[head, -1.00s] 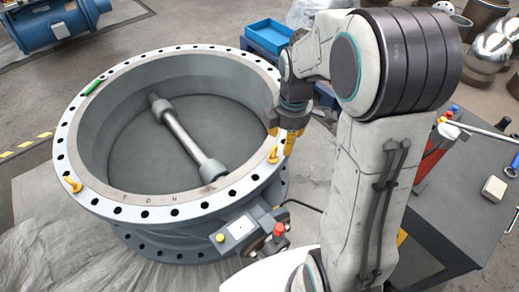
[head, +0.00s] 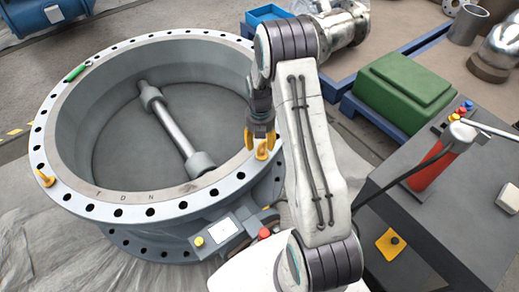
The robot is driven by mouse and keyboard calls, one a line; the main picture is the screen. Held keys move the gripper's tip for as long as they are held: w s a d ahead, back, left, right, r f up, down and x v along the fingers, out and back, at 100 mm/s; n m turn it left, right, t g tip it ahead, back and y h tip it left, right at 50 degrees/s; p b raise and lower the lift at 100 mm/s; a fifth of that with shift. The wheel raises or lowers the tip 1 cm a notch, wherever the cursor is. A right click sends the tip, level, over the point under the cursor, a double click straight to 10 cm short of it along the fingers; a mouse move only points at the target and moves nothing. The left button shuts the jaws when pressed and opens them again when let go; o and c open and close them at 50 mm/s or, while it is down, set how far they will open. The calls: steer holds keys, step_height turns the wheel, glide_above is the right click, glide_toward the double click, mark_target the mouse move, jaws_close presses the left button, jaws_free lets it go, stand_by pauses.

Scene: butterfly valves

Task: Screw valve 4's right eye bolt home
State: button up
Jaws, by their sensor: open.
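The large butterfly valve (head: 110,213) lies flat, with a drilled flange ring and a disc with a shaft inside. A yellow eye bolt (head: 261,149) stands upright in the flange's right side. A second yellow eye bolt (head: 46,178) stands at the flange's left. My gripper (head: 260,140) points down with its yellow fingertips just above and beside the right eye bolt. The fingers are open. I cannot tell whether they touch the eye. The bolt's thread and the hole under it are hidden. No valve number is readable.

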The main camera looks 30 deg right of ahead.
mark_target(260, 150)
steer(key=shift+f+b, duration=0.3)
steer(key=shift+f, duration=1.95)
jaws_close()
